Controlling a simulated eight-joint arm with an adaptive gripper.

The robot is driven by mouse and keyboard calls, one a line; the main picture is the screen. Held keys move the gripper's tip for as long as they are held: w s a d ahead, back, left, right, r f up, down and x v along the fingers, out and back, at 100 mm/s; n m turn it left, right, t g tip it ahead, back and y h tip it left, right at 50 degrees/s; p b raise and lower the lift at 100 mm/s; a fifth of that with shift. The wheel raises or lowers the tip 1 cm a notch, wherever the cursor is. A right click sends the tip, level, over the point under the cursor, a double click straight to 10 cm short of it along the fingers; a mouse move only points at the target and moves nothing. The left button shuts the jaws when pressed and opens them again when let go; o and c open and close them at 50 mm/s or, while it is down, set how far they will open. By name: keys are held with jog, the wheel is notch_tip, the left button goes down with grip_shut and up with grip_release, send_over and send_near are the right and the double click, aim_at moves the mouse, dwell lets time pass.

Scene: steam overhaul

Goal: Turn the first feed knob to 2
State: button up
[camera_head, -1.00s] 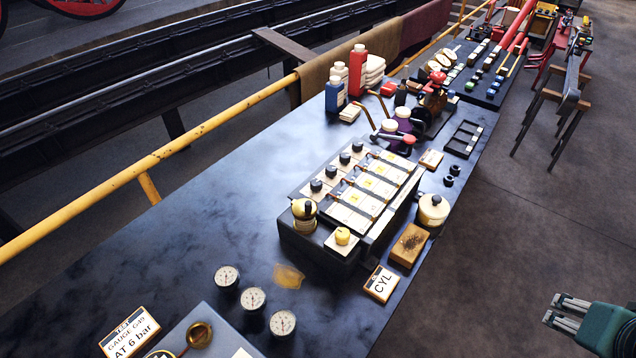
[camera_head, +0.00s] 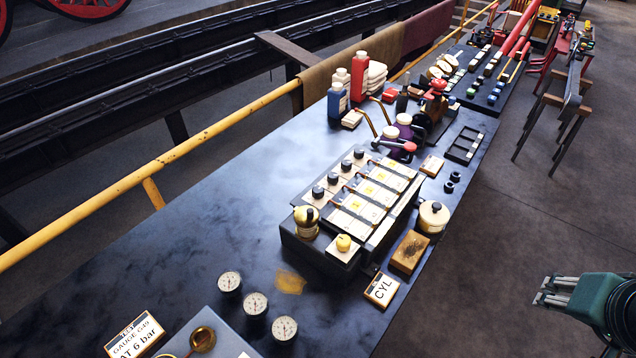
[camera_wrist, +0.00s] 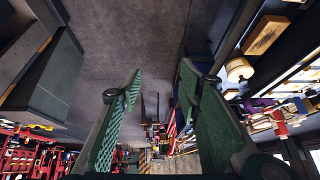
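A dark lubricator box (camera_head: 300,246) with pale plates on top sits on the dark bench. A row of black feed knobs (camera_head: 333,178) runs along its left side; their numbers are too small to read, and I cannot tell which is first. A brass fitting with a black cap (camera_head: 306,220) and a yellow knob (camera_head: 344,243) are at its near end. My gripper (camera_head: 541,291) is off the bench's right side, over the floor, well apart from the box. In the wrist view my gripper (camera_wrist: 162,75) has its green fingers spread, with nothing between them.
Several gauges (camera_head: 255,304) stand at the near end. A yellow rail (camera_head: 150,168) runs along the left. Bottles (camera_head: 338,98) stand farther back.

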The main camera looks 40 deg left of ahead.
jog(key=w+a+r+g+p, duration=0.1)
jog(key=w+a+r+p, duration=0.25)
jog(key=a, duration=0.35)
jog(key=w+a+r+g+p, duration=0.1)
jog(key=w+a+r+p, duration=0.1)
jog(key=w+a, duration=0.35)
jog(key=g+p, duration=0.5)
jog(key=p, duration=0.9)
send_over(318, 189)
jog(key=shift+m+h, duration=0.3)
jog(key=f, duration=0.5)
jog(key=shift+w+d, duration=0.15)
jog(key=shift+d, duration=0.05)
jog(key=shift+a+f, duration=0.15)
jog(key=shift+a, duration=0.05)
jog(key=shift+f, duration=0.1)
jog(key=shift+f+p, duration=0.35)
jog(key=shift+f, duration=3.45)
